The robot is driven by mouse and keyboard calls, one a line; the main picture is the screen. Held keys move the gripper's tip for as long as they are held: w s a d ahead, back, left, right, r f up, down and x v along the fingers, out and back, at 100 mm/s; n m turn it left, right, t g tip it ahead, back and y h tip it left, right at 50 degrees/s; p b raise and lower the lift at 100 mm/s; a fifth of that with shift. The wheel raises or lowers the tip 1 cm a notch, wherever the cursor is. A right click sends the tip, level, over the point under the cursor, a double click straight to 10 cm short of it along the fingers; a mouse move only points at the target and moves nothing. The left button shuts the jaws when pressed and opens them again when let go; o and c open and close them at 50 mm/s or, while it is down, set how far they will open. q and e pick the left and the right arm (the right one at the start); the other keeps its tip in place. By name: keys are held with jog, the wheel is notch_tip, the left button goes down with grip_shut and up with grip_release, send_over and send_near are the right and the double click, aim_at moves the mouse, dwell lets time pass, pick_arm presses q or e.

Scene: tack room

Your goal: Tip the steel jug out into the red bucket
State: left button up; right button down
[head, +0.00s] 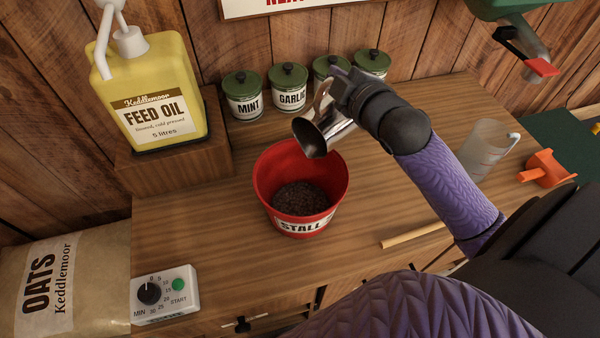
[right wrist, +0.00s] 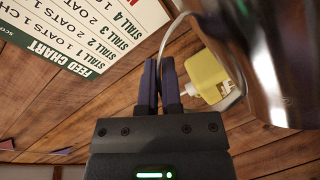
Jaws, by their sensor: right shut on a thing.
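The steel jug (head: 322,130) is held tilted above the red bucket (head: 266,187), its mouth facing down and to the left over the bucket's back rim. No stream shows between them. The inside of the jug is dark, and I cannot tell what is in it. The bucket stands upright on the bench, labelled STALL, with dark brown feed (head: 300,198) in its bottom. My right gripper (head: 338,88) is shut on the jug's handle; the right wrist view shows its fingers (right wrist: 167,80) together at the handle, beside the shiny jug body (right wrist: 275,70). My left gripper is not in view.
Green-lidded tins (head: 288,88) line the wall behind. A yellow feed oil container (head: 150,95) stands on a wooden box at left. A timer (head: 165,292) and an oats sack (head: 65,280) are front left. A clear jug (head: 486,148) and orange scoop (head: 546,168) are right.

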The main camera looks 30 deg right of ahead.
jog(key=shift+w+d+f+m+g, duration=0.15)
jog(key=shift+d+m, duration=0.15)
jog(key=shift+d, duration=0.25)
jog(key=shift+w+d+f+m+g, duration=0.15)
jog(key=shift+d+m, duration=0.15)
jog(key=shift+d, duration=0.25)
jog(key=shift+r, duration=0.1)
jog(key=shift+w+d+r+m+y, duration=0.1)
jog(key=shift+d+m+y, duration=0.15)
jog(key=shift+m+y, duration=0.05)
pick_arm(q)
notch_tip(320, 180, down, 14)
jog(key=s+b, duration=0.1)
jog(key=b, duration=1.1)
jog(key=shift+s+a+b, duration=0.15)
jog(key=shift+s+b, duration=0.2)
jog(key=shift+b, duration=0.05)
pick_arm(e)
jog(key=w+d+f+m+g+y, duration=0.3)
jog(key=d+f+m+y, duration=0.4)
jog(key=d+f+m, duration=0.2)
jog(key=d+m, duration=0.2)
jog(key=d, duration=0.1)
jog(key=shift+w+d+m, duration=0.2)
jog(key=shift+w+m, duration=0.1)
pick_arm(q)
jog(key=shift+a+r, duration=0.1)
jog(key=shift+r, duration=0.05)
pick_arm(e)
jog(key=shift+f, duration=0.1)
